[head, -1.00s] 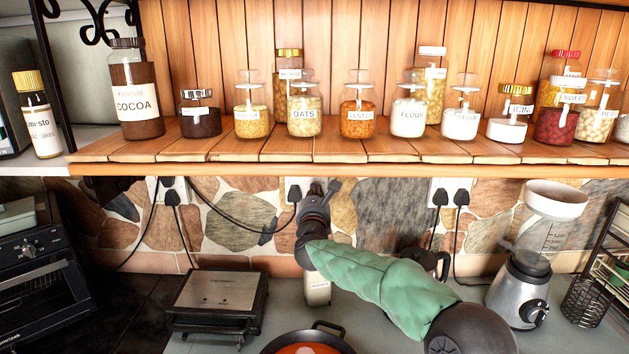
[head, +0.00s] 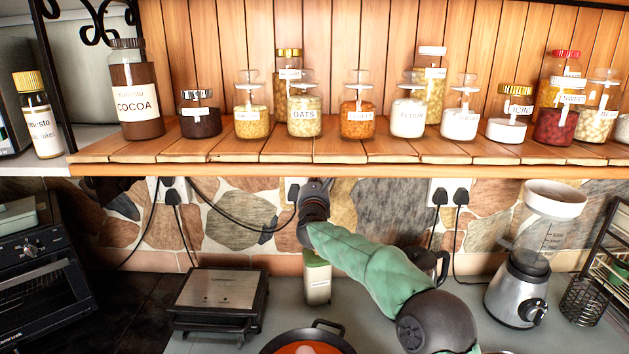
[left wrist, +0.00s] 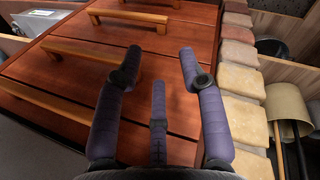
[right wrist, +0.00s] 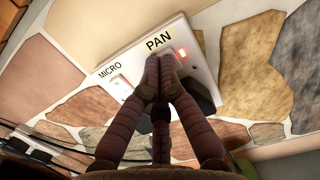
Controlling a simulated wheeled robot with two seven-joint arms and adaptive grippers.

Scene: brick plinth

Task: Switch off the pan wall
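The wall socket plate (right wrist: 128,66) is labelled PAN (right wrist: 158,40) and MICRO (right wrist: 110,70) in the right wrist view. A small red light (right wrist: 183,53) glows beside the PAN label. My right gripper (right wrist: 160,72) has its fingertips together, at or just in front of the PAN side. They hide most of the pan switch, so contact cannot be told. In the head view my right gripper (head: 316,188) is at the middle socket (head: 292,188), under the shelf. My left gripper (left wrist: 170,62) is open and empty above reddish wooden drawer fronts (left wrist: 150,37), away from the wall switch.
The wooden shelf (head: 220,152) with several jars overhangs the sockets. Below my right arm are a labelled container (head: 317,278), a pan (head: 330,335) and a kettle-like dark handle (head: 440,263). A grill press (head: 218,300) stands left, a blender (head: 520,285) right.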

